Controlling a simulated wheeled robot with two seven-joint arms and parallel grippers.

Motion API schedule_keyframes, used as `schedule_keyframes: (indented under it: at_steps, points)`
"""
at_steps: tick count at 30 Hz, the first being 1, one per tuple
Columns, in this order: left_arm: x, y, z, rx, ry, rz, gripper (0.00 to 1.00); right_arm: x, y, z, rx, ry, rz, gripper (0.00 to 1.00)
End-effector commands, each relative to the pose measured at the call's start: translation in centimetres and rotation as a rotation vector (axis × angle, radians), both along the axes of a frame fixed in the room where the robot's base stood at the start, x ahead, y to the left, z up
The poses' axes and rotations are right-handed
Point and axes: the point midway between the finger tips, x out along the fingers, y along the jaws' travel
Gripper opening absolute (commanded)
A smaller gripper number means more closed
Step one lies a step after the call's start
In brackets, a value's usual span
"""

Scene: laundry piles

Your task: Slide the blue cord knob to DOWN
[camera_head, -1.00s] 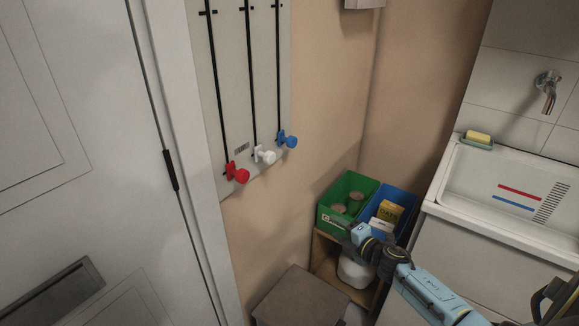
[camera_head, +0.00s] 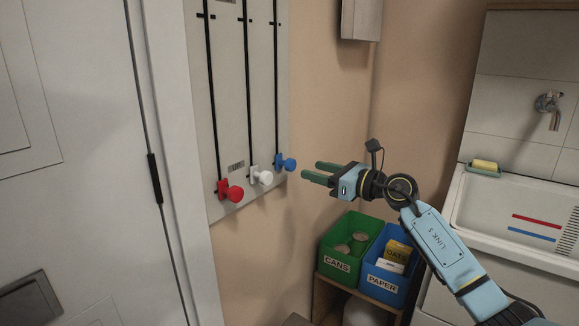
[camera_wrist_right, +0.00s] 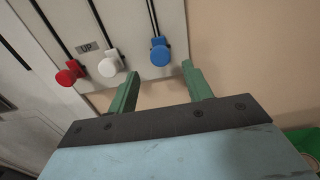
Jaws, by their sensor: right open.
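The blue cord knob (camera_head: 286,164) sits low on the rightmost black track of the pale wall panel (camera_head: 232,90). In the wrist view the blue knob (camera_wrist_right: 160,54) lies just beyond my fingertips, between their lines. My right gripper (camera_head: 311,172) is open and empty, its green fingers pointing left toward the blue knob with a small gap. The white knob (camera_head: 262,177) and red knob (camera_head: 232,192) sit low on the other two tracks. A label (camera_wrist_right: 87,47) near the knobs reads UP. A label at the panel's top is cut off. My left gripper is out of view.
Below my right gripper stand a green CANS bin (camera_head: 336,262) and a blue PAPER bin (camera_head: 382,282) on a shelf. A sink (camera_head: 480,211) is at right, a door (camera_head: 80,180) at left. A grey box (camera_head: 361,20) hangs on the wall above.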

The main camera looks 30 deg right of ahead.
Motion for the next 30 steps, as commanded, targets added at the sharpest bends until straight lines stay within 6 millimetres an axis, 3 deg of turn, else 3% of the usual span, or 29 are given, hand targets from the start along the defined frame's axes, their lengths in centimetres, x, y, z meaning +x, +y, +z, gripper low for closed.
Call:
schedule_keyframes:
  at_steps: [9, 15, 29, 30]
  points:
    - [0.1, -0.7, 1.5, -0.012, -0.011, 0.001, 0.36, 5.0, 2.1, 0.0, 0.006, -0.002, 0.000, 0.50]
    - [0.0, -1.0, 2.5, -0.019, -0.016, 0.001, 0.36, 7.2, 3.0, -0.1, 0.004, 0.000, 0.000, 0.50]
    - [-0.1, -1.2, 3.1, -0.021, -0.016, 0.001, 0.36, 8.1, 3.4, -0.1, 0.002, 0.002, 0.001, 0.50]
    - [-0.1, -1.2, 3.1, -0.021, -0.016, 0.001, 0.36, 8.1, 3.4, -0.1, 0.002, 0.002, 0.001, 0.45]
